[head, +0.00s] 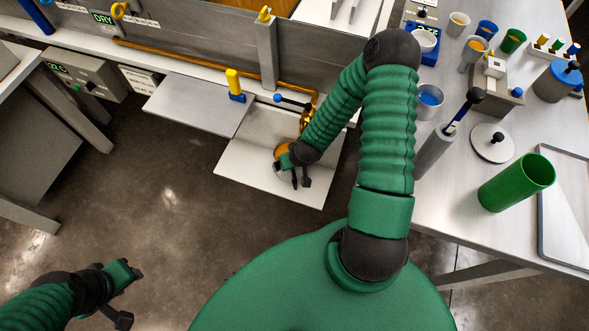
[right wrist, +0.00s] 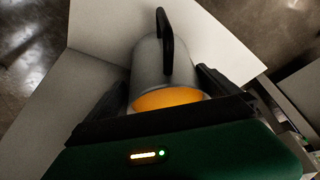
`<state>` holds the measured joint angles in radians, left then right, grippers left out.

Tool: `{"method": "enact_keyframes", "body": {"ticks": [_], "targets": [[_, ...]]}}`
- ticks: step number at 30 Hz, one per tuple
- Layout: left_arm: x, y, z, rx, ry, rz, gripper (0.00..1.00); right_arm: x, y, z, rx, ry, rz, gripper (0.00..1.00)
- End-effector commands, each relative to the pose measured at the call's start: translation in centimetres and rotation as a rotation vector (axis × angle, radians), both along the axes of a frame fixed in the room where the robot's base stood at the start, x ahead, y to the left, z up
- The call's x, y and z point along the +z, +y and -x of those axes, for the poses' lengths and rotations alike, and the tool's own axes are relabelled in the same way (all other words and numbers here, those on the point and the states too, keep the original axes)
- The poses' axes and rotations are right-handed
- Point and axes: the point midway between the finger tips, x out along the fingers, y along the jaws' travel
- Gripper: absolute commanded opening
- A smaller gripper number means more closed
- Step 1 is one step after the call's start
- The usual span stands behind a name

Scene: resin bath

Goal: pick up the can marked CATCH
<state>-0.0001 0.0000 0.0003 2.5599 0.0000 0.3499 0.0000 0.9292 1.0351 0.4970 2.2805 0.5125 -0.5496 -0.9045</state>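A grey metal can (right wrist: 165,72) with orange contents and a black handle stands on a pale panel in the right wrist view. In the head view its orange top (head: 282,149) shows beside my right gripper (head: 290,163), which partly hides it. In the right wrist view, the dark fingers of my right gripper (right wrist: 163,85) lie on either side of the can, close to its wall. I cannot tell whether they touch it. No CATCH marking is readable. My left gripper (head: 132,271) is at the lower left over the floor, away from the can, apparently empty; its opening is unclear.
The pale low panel (head: 250,180) under the can adjoins a bench with a copper pipe (head: 200,68) and a yellow-and-blue fitting (head: 234,84). The right-hand table (head: 450,200) holds several cups, a green cylinder (head: 515,182) and a tray (head: 565,220). Open floor lies left.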

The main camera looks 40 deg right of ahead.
Motion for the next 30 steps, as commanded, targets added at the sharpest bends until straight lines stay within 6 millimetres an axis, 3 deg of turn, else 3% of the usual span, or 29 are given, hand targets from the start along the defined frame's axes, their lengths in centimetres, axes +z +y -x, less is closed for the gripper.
{"method": "enact_keyframes", "body": {"ticks": [5,23,30], "targets": [[-0.07,0.0,0.0,0.0,0.0,0.0,0.36,0.03,-0.6,0.04,-0.014,-0.001,0.019,0.94],[-0.04,0.01,0.01,0.0,0.0,0.0,0.36,0.1,-0.51,0.07,-0.011,-0.001,0.018,0.17],[0.01,0.01,0.0,0.0,0.0,0.0,0.36,0.25,-0.57,0.0,-0.011,-0.003,0.021,0.16]]}}
